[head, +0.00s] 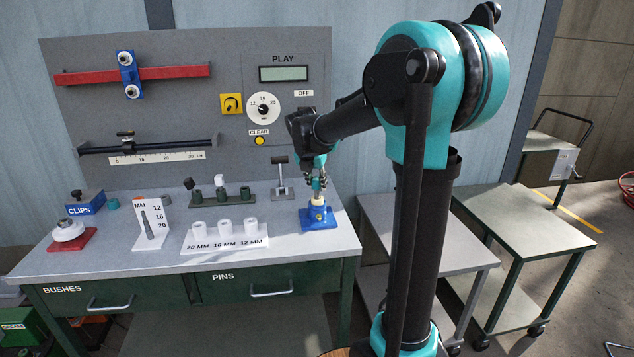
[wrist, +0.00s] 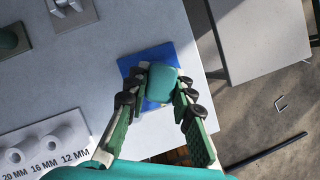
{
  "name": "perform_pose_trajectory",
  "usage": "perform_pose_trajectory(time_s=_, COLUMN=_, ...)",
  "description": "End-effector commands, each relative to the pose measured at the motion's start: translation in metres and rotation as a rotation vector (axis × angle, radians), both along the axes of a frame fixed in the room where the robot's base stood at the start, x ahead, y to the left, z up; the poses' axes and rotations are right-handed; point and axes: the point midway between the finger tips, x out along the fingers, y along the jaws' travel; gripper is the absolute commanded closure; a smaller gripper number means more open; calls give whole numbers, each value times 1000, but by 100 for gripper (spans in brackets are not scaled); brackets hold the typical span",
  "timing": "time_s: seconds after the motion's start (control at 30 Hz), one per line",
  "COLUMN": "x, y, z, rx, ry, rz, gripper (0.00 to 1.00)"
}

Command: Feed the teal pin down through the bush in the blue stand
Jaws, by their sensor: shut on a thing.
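The blue stand (head: 318,220) is on the bench top near its right end, with a pale bush (head: 317,202) upright in it. My gripper (head: 318,184) is right above the bush, pointing down. In the wrist view my gripper (wrist: 158,104) is shut on the teal pin, whose rounded teal top (wrist: 163,82) shows between the fingers. The blue stand (wrist: 133,63) lies below it in that view. The pin hides the bush there, and the pin's lower end is hidden. I cannot tell how far the pin is into the bush.
A white rack (head: 224,243) with several white bushes, marked 20, 16 and 12 MM, is left of the stand. A green holder (head: 223,196) and a grey post stand (head: 283,192) are behind. The bench's right edge is close to the stand.

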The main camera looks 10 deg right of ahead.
Motion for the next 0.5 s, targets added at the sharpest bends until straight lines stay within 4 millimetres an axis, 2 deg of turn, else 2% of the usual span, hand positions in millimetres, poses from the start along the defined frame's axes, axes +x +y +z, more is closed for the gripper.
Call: perform_pose_trajectory(time_s=0.5, x=0, y=0, z=-12, rx=0, ry=0, rz=0, gripper=100)
